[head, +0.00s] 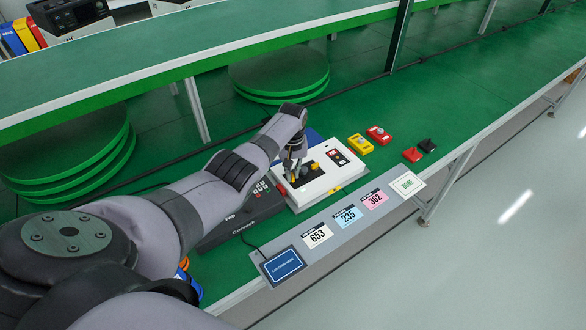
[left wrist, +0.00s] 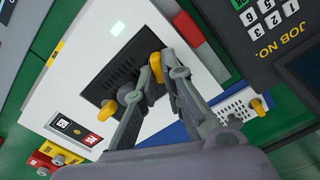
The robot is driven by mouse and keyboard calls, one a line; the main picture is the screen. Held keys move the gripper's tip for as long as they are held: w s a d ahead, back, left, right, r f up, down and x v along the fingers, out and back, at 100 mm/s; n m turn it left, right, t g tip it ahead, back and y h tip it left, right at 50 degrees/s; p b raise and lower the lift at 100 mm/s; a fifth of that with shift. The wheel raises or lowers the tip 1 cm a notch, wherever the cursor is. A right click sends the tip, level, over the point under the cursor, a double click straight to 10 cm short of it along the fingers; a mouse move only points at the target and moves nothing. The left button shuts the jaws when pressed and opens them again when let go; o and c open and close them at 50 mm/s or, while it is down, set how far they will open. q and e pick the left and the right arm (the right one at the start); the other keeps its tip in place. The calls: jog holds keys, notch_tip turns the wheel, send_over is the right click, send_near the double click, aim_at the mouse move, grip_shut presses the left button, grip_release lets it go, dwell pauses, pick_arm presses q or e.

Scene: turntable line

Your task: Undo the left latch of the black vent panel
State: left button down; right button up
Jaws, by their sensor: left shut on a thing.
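The black vent panel (left wrist: 124,73) is set in the top of a white box (head: 325,184). The box also fills the middle of the left wrist view (left wrist: 90,50). The left latch (left wrist: 157,68), a yellow lever at the panel's edge, is between my left gripper's fingertips (left wrist: 160,66). My left gripper (head: 290,174) is shut on this latch, and its fingers cover part of it and of the panel. A second yellow latch (head: 315,167) is on the panel's right side, partly behind a finger in the left wrist view (left wrist: 109,108). My right gripper is not in view.
A dark keypad unit (head: 236,216) lies left of the box. A small red-button panel (head: 341,158) is on the box's right. Yellow (head: 360,144) and red (head: 378,135) switch blocks stand behind right. Number cards (head: 348,215) line the front edge. The green table (head: 465,100) is clear farther right.

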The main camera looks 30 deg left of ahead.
aim_at(292, 174)
pick_arm(q)
jog(key=n+p, duration=0.1)
jog(key=n, duration=0.4)
jog(key=shift+r, duration=0.1)
jog(key=shift+a+n, duration=0.1)
jog(key=shift+n, duration=0.3)
jog(key=c, duration=2.1)
grip_release()
jog(key=o, duration=0.4)
jog(key=shift+s, duration=0.1)
notch_tip(292, 174, up, 12)
jog(key=shift+f, duration=0.1)
